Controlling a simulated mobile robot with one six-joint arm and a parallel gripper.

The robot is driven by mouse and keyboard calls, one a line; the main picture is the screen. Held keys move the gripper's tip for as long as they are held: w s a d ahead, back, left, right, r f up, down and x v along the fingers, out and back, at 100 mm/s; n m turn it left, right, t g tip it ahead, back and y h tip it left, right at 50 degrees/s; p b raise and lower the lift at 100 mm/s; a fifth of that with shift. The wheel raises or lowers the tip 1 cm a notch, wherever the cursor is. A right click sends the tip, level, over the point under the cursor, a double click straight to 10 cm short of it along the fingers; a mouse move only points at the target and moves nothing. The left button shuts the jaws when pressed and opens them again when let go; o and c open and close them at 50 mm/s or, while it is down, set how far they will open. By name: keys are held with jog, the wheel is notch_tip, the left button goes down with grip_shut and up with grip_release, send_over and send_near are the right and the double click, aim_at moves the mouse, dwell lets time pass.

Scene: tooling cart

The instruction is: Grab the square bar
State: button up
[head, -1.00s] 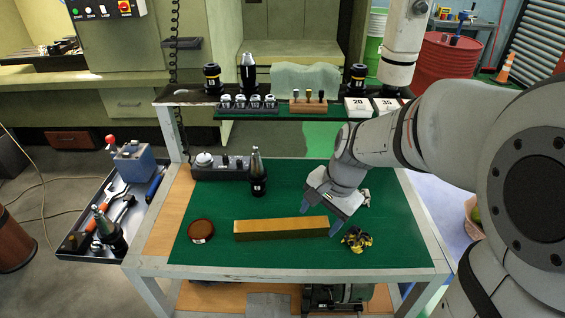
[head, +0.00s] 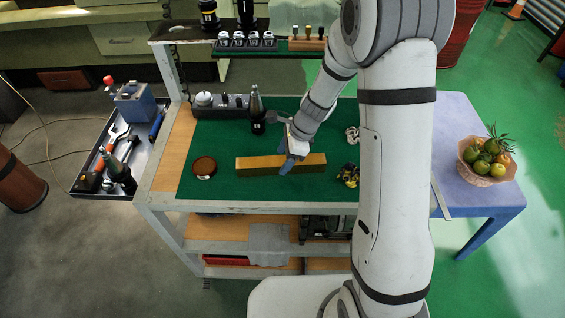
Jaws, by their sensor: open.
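The square bar (head: 258,163) is a long yellow-brown block lying flat, left to right, on the green mat of the cart top. My gripper (head: 287,158) is open at the bar, right of its middle. A blue fingertip shows in front of the bar's near side. The other finger is mostly hidden behind my wrist, so I cannot tell whether either finger touches the bar.
A brown round tin (head: 204,167) lies left of the bar, and a black and yellow item (head: 348,175) lies right of it. A dark tool holder (head: 257,112) stands behind. A grey fixture (head: 218,105) sits at the back left. A fruit basket (head: 487,162) is on a blue table.

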jog(key=shift+x, duration=1.25)
grip_shut()
jog(key=shift+r, duration=0.1)
